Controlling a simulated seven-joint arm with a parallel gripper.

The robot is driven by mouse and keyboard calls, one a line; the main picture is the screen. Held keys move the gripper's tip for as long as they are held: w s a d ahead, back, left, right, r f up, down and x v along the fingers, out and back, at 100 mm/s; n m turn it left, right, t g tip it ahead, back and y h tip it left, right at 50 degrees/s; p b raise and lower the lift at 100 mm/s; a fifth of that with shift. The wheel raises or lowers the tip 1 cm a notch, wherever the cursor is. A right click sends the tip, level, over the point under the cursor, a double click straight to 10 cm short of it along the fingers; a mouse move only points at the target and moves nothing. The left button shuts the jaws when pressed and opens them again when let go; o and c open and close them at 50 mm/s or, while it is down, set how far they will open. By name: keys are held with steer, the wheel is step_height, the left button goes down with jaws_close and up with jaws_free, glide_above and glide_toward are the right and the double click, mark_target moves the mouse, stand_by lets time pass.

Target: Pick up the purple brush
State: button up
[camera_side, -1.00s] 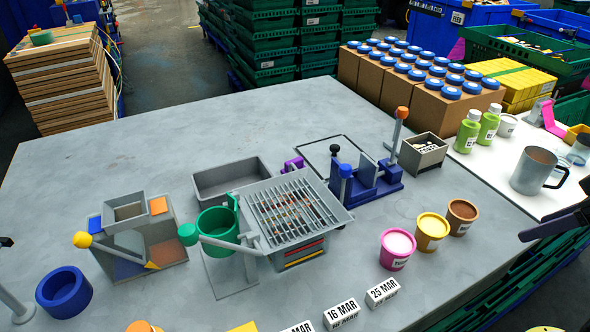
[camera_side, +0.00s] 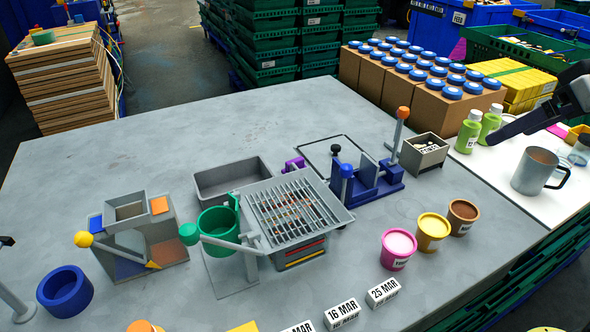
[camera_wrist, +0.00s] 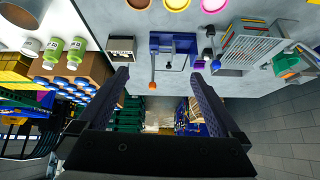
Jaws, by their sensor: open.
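The purple brush (camera_side: 293,164) lies on the grey table behind the grate-topped stand, next to the grey tray. In the side view my gripper (camera_side: 505,131) is at the right edge, over the white surface and well away from the brush.
The blue fixture (camera_side: 375,187) with upright knobbed handles stands right of the brush. The grate-topped stand (camera_side: 300,210) is in front of it and the grey tray (camera_side: 222,184) to its left. A small grey bin (camera_side: 423,155) stands further right. The table's back left is clear.

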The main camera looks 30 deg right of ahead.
steer(key=w+a+r, duration=0.2)
steer(key=w+r, duration=0.1)
steer(key=w, duration=0.5)
steer(key=n+g, duration=0.2)
steer(key=g, duration=0.1)
glide_above(296, 161)
steer(key=s+d, duration=0.1)
steer(key=s, duration=0.3)
step_height(296, 161, down, 17)
steer(key=shift+y, duration=0.3)
steer(key=x, duration=0.7)
steer(key=shift+s, duration=0.15)
steer(key=shift+a+x, duration=0.2)
steer(key=shift+x, duration=3)
steer(key=c, duration=1.2)
steer(key=shift+c, duration=0.2)
